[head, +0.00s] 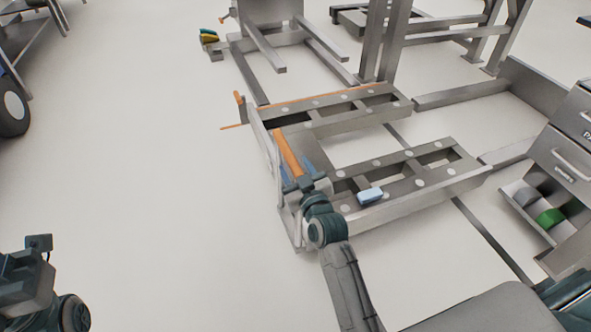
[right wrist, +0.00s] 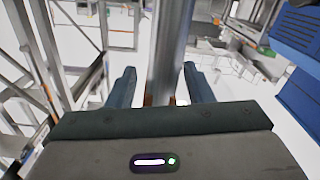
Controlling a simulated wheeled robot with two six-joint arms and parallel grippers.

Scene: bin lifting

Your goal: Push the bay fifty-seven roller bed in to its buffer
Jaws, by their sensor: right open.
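The roller bed (head: 433,196) is a low grey metal frame with round rollers, in the middle of the head view. An upright end frame with an orange bar (head: 288,152) stands at its near left end. My right gripper (head: 299,180) is at this bar. In the right wrist view, its two blue fingers (right wrist: 160,86) stand apart, one on each side of a grey metal bar (right wrist: 170,45). Contact with the bar cannot be made out. Part of my left arm's end (head: 38,250) shows at the lower left, away from the bed; its fingers are unclear. No bay number is readable.
A pale blue block (head: 370,195) lies on the bed's near side. A grey drawer unit (head: 572,150) with an open drawer holding green and grey items stands at the right. Metal posts (head: 380,45) rise behind. The floor at the left is clear up to a black wheel (head: 12,108).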

